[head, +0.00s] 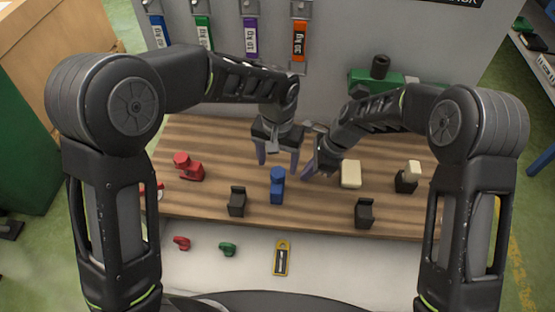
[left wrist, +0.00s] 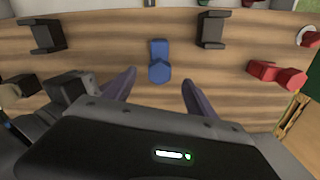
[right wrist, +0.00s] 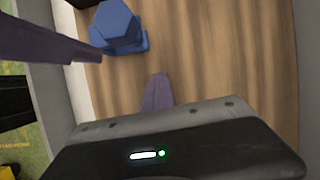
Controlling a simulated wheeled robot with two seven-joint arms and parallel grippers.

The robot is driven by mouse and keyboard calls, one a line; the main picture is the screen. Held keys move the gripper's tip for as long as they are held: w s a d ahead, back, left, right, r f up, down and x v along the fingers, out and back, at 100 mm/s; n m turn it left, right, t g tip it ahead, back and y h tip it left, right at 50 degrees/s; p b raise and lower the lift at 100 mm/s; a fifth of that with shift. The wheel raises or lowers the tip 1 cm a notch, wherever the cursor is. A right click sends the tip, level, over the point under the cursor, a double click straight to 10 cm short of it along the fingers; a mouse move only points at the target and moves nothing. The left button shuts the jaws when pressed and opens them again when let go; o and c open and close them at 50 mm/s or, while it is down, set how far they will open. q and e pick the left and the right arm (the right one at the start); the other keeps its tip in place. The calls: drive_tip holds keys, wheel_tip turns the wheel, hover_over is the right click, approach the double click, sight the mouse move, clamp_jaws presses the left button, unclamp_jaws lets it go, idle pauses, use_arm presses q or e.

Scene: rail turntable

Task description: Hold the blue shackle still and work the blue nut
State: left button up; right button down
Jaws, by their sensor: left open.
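The blue shackle (head: 277,194) stands on the wooden board, with the blue nut (head: 278,174) at its top. In the left wrist view the six-sided nut (left wrist: 159,72) faces me and the shackle body (left wrist: 158,47) lies beyond it. My left gripper (head: 278,159) is open and empty just behind the blue piece, with its fingers spread to either side. My right gripper (head: 312,170) is to the right of the blue piece, its fingers apart and empty. In the right wrist view the nut (right wrist: 117,22) is near the top, beyond the fingertips.
A red shackle (head: 189,167) is at the board's left. Black brackets (head: 237,202) (head: 364,213) stand near the front edge. A cream block (head: 350,174) and a black block with a cream top (head: 406,180) are at right. Red, green and yellow items lie in front.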

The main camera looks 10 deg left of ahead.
use_arm(q)
drive_tip(key=m, duration=0.4)
drive_tip(key=shift+a, duration=0.1)
drive_tip(key=shift+m, duration=0.6)
drive_tip(key=m, duration=0.4)
drive_tip(key=shift+w+m, duration=0.1)
drive_tip(key=shift+m, duration=0.3)
drive_tip(key=shift+m, duration=0.6)
drive_tip(key=m, duration=0.4)
drive_tip(key=shift+m, duration=0.4)
drive_tip(key=m, duration=0.6)
drive_tip(key=shift+w, duration=0.1)
